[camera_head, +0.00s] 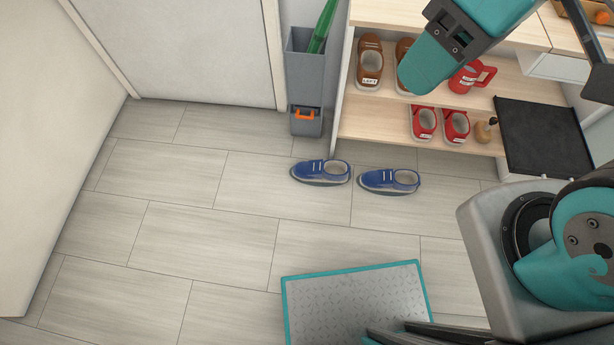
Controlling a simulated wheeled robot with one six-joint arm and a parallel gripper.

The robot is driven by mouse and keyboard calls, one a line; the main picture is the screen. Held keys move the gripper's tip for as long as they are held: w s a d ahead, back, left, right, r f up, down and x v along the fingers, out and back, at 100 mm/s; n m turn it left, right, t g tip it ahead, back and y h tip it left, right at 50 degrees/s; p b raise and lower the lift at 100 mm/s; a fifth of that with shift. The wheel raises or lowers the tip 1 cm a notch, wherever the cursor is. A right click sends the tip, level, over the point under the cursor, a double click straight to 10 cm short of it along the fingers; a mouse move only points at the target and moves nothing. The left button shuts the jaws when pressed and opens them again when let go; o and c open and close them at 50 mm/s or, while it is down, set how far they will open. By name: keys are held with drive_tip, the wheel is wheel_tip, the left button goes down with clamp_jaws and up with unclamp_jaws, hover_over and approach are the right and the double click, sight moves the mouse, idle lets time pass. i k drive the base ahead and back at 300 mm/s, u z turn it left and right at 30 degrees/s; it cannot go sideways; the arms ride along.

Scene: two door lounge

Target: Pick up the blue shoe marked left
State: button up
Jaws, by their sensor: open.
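Two blue shoes with grey soles stand on the floor in front of the shelf, toes to the left. One blue shoe (320,172) is on the left, close to the grey stand. The other blue shoe (388,181) is a little to its right, with a small gap between them. I cannot read a mark on either, so I cannot tell which is marked left. Parts of my teal arm cross the upper right and right side. I cannot make out my gripper's fingers, and nothing of mine touches the shoes.
The wooden shelf (390,130) holds brown shoes (369,62), one labelled LEFT, red shoes (424,123) and a red mug (466,78). A grey stand (305,85) holds a green item. A black panel (544,137) is right. The tiled floor (180,225) is clear to the left.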

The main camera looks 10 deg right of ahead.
sight(321, 170)
drive_tip(key=u, duration=1.65)
drive_tip(key=i, duration=1.9)
drive_tip(key=z, duration=2.8)
